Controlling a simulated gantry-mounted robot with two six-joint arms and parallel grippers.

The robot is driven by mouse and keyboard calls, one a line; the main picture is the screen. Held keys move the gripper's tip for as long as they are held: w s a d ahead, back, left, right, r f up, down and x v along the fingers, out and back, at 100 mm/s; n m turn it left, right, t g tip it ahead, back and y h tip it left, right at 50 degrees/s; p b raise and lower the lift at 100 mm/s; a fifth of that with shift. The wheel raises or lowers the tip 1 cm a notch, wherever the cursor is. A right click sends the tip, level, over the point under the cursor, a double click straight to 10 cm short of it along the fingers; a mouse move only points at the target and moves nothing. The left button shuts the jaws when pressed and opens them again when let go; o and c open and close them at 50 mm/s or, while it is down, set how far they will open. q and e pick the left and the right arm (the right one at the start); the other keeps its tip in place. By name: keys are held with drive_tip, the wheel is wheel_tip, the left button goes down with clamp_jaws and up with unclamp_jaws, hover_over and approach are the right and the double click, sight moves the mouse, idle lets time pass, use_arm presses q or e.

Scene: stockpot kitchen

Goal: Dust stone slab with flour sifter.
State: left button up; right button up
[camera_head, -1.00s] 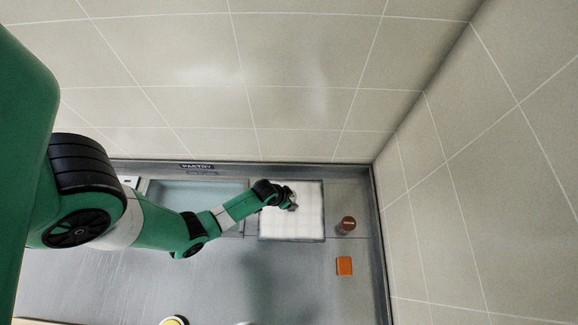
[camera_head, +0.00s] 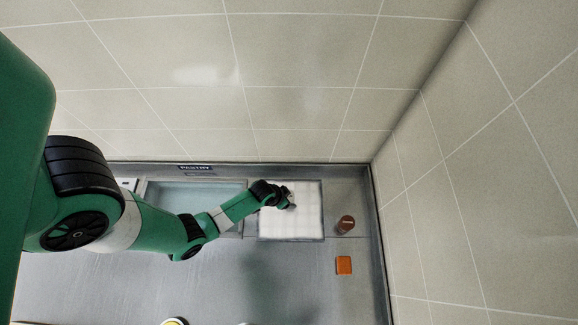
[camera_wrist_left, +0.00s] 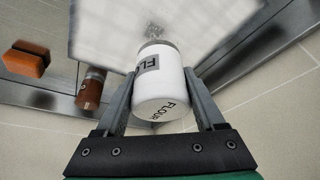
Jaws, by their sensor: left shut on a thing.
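The flour sifter (camera_wrist_left: 163,83) is a white cylinder with a grey rim and "FLOUR" lettering. My left gripper (camera_wrist_left: 160,95) is shut on it, one finger on each side, in the left wrist view. The sifter is tilted with its rim end toward the stone slab (camera_wrist_left: 110,35), and a speckled grey patch shows just past the rim. In the head view the slab (camera_head: 305,220) is a pale square in a dark frame, and my left gripper (camera_head: 287,200) is over its upper left part. The sifter is mostly hidden there. My right gripper is not in view.
A brown jar (camera_head: 345,224) stands right of the slab, and an orange block (camera_head: 344,265) lies below it. A blue-grey recessed panel (camera_head: 165,192) is left of the slab. Tiled walls close the back and right. The counter in front of the slab is clear.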

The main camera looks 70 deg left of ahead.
use_arm(q)
drive_tip(key=w, duration=0.1)
drive_tip(key=w+d, duration=0.1)
drive_tip(key=shift+w+b, duration=0.3)
drive_tip(key=shift+w, duration=0.1)
drive_tip(key=shift+a, duration=0.1)
drive_tip(key=shift+s+r, duration=0.1)
drive_tip(key=shift+s, duration=0.15)
drive_tip(key=shift+s+a+p, duration=0.2)
drive_tip(key=shift+s, duration=0.45)
drive_tip(key=shift+s+a+p, duration=0.15)
drive_tip(key=shift+s+a, duration=0.05)
drive_tip(key=shift+s, duration=0.4)
drive_tip(key=w, duration=0.1)
drive_tip(key=w+d, duration=0.1)
drive_tip(key=w, duration=0.1)
drive_tip(key=shift+b, duration=0.35)
